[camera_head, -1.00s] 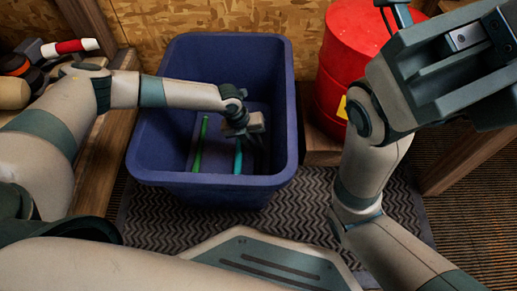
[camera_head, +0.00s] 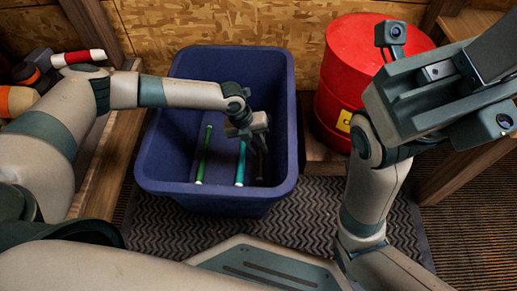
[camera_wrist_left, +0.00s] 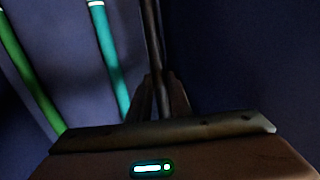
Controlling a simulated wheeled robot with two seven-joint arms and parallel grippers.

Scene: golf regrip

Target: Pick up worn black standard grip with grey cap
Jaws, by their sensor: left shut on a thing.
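A thin dark stick-like grip, seemingly the worn black standard grip (camera_wrist_left: 152,38), shows in the left wrist view against the blue bin. My left gripper (camera_wrist_left: 160,82) is shut on it, with one finger on each side. In the head view this gripper (camera_head: 259,160) reaches down inside the blue bin (camera_head: 215,201), right of the teal grip. The black grip is hard to tell from the dark fingers there, and I cannot make out its grey cap. My right gripper (camera_head: 440,85) is large at the upper right, away from the bin; its fingertips are unclear.
A green grip (camera_head: 204,155) and a teal grip (camera_head: 241,163) lie in the bin, left of my left gripper. The bin walls surround that gripper closely. A red drum (camera_head: 345,80) stands right of the bin. Several items lie on the bench (camera_head: 110,150) at left.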

